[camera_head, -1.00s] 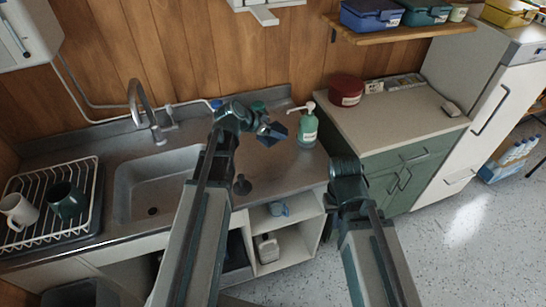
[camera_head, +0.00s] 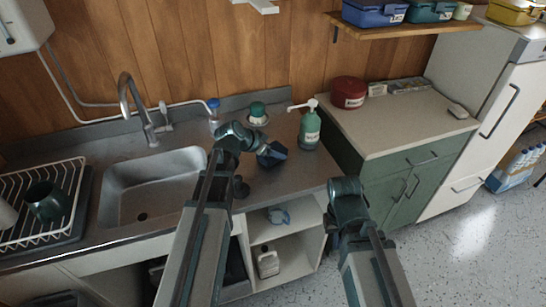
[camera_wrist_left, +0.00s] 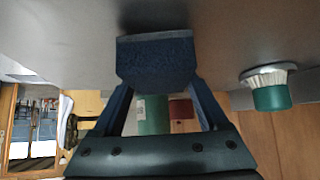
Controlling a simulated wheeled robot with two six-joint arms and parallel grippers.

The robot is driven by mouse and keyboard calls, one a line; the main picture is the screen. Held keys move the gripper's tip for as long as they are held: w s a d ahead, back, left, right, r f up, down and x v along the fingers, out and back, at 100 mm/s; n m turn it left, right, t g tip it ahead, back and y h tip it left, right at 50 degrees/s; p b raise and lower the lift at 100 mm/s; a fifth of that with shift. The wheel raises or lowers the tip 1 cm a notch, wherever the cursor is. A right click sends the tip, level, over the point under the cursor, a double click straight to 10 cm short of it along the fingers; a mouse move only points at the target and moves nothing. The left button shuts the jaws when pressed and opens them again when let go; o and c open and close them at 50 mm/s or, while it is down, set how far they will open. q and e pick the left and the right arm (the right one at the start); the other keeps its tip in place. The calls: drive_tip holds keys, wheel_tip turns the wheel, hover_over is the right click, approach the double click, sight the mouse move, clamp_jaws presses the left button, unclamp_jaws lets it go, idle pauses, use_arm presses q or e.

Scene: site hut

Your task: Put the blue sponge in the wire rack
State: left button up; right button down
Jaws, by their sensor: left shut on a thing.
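The blue sponge (camera_head: 272,154) is held in my left gripper (camera_head: 262,149) over the counter, right of the sink. In the left wrist view the sponge (camera_wrist_left: 156,62) sits between the two fingers of the left gripper (camera_wrist_left: 158,88). It looks close to the counter surface, but I cannot tell whether it touches. The wire rack (camera_head: 77,180) stands on a dark tray left of the sink, cut by the picture's left edge. My right gripper (camera_head: 336,236) hangs in front of the cabinets, apart from the sponge; its fingers are mostly hidden.
A dark green mug (camera_head: 45,201) and a partly cut-off white mug (camera_head: 5,214) are in the rack. The sink (camera_head: 150,185) and tap (camera_head: 135,105) lie between rack and sponge. A green soap bottle (camera_head: 310,128) and green-topped brush (camera_head: 258,112) stand near the sponge.

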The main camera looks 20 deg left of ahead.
use_arm(q)
drive_tip(key=shift+f, duration=0.15)
use_arm(e)
drive_tip(key=shift+f, duration=0.2)
use_arm(q)
drive_tip(key=shift+f, duration=0.25)
drive_tip(key=o, duration=1.2)
drive_tip(key=shift+r, duration=0.1)
use_arm(e)
drive_tip(key=shift+f, duration=0.15)
use_arm(q)
drive_tip(key=shift+r+p, duration=0.35)
drive_tip(key=shift+p+v, duration=4.05)
drive_tip(key=shift+v, duration=1.8)
use_arm(e)
wheel_tip(320, 180, up, 9)
